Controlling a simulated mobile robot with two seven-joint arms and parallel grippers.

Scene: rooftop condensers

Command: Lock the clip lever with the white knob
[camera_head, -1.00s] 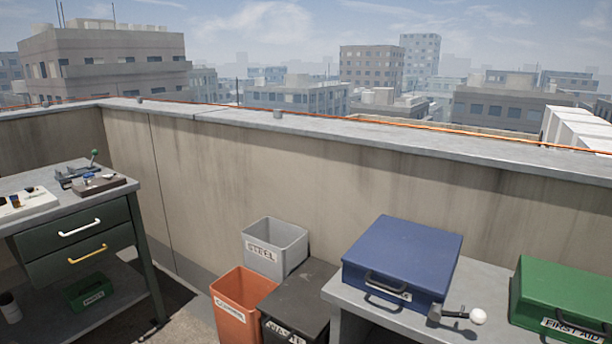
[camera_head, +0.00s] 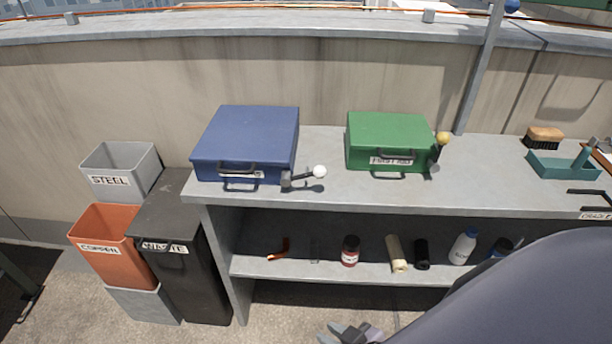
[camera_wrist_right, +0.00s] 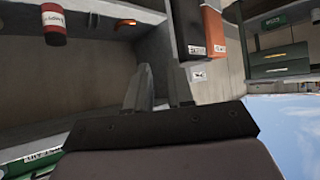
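The clip lever with the white knob (camera_head: 319,172) is at the front right corner of the blue case (camera_head: 246,140). Its dark arm (camera_head: 303,177) sticks out to the right from a grey bracket, nearly level, with the white knob at its end. My right gripper (camera_head: 350,334) shows at the bottom edge of the head view, in front of and below the bench, well apart from the lever. In the right wrist view its two fingers (camera_wrist_right: 160,90) stand apart with nothing between them. My left gripper is not in view.
A green first aid case (camera_head: 385,140) with a yellow-knobbed lever (camera_head: 441,142) stands right of the blue case. The bench front edge (camera_head: 400,203) and a lower shelf with bottles (camera_head: 350,250) face me. Steel, copper and waste bins (camera_head: 115,255) stand left. A post (camera_head: 480,75) rises behind.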

